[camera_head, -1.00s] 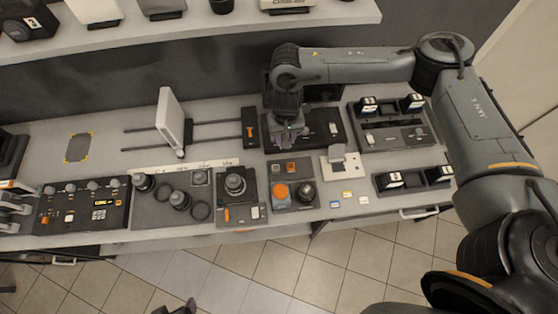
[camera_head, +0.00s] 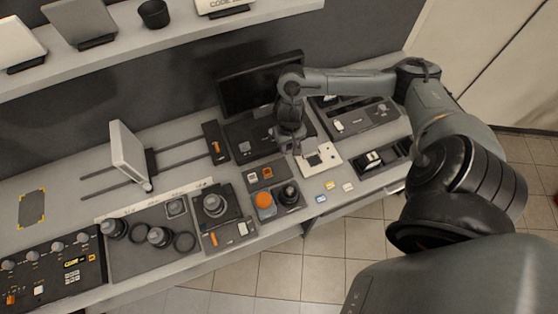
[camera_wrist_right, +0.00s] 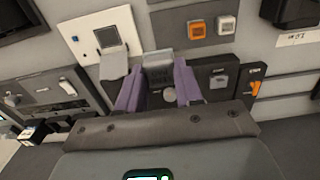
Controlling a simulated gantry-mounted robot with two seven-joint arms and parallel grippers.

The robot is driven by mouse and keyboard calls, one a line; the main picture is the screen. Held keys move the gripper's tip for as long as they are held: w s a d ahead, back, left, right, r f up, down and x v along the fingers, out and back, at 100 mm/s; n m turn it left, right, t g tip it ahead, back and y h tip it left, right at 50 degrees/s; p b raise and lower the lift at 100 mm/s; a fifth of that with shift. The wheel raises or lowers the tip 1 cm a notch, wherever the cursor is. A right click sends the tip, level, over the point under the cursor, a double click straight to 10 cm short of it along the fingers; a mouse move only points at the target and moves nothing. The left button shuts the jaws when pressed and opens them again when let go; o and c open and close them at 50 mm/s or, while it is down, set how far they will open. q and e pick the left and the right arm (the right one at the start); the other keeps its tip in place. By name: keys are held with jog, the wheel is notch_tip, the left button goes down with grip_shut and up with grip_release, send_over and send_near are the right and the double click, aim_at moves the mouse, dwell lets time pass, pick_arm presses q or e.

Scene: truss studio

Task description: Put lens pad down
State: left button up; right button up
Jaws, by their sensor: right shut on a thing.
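My right gripper (camera_head: 296,146) points down over the table, just left of the white plate (camera_head: 333,158). In the right wrist view its two purple fingers (camera_wrist_right: 158,88) are shut on a small grey block (camera_wrist_right: 158,66), which I take to be the lens pad. In the head view the gripper hides this pad. The white plate also shows in the wrist view (camera_wrist_right: 90,30), left of the fingers, with a dark square and a pale flap on it. I cannot tell whether the pad touches the surface below. My left gripper is not in view.
A dark tray with white-topped items (camera_head: 374,160) is on the right. Several small cards (camera_head: 330,185) lie near the front edge.

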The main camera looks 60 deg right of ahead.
jog(key=s+d+f+b, duration=0.2)
jog(key=s+f, duration=0.4)
jog(key=s, duration=0.2)
jog(key=w+f, duration=0.2)
jog(key=w, duration=0.1)
jog(key=w+a+f, duration=0.1)
jog(key=w+f, duration=0.1)
jog(key=w, duration=0.1)
jog(key=w+a+f, duration=0.1)
jog(key=w+f, duration=0.1)
jog(key=w, duration=0.2)
jog(key=shift+a+f, duration=0.2)
jog(key=shift+f, duration=0.05)
jog(key=shift+w+f+b, duration=0.1)
jog(key=shift+f+b, duration=0.35)
jog(key=shift+f, duration=1.6)
jog(key=o, duration=0.9)
jog(key=shift+f, duration=0.15)
jog(key=shift+o, duration=0.2)
